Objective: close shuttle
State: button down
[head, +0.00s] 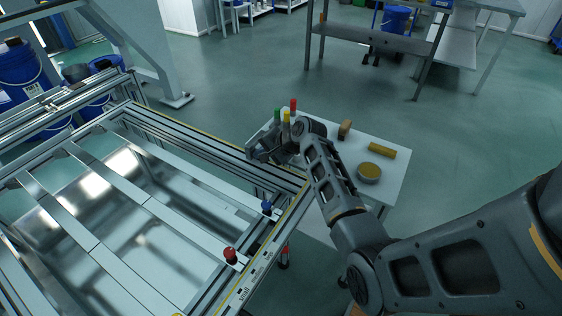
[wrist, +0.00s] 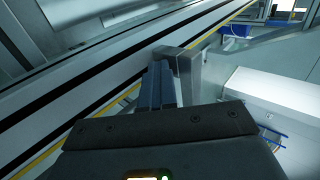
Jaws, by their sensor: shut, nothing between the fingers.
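The panel fixture (head: 146,203) is a metal frame with parallel rails and cross bars at the left of the head view. I cannot tell for sure which of its parts is the shuttle. My gripper (head: 257,152) is at the fixture's far right edge, by the end of the yellow-lined rail (head: 190,132). In the wrist view my gripper (wrist: 160,82) is shut and empty, beside a grey metal block (wrist: 187,68) at the rail's edge. I cannot tell whether they touch. My wrist hides part of the rail.
A red knob (head: 230,255) and a blue knob (head: 267,207) stand up on the near right rail. Open floor lies beyond.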

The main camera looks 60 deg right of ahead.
jog(key=w+b, duration=0.1)
jog(key=w, duration=0.7)
jog(key=shift+w+f+b, duration=0.1)
jog(key=shift+w+b, duration=0.3)
jog(key=shift+w+r, duration=0.2)
jog(key=shift+w, duration=0.25)
jog(key=shift+w, duration=0.1)
jog(key=shift+r, duration=0.1)
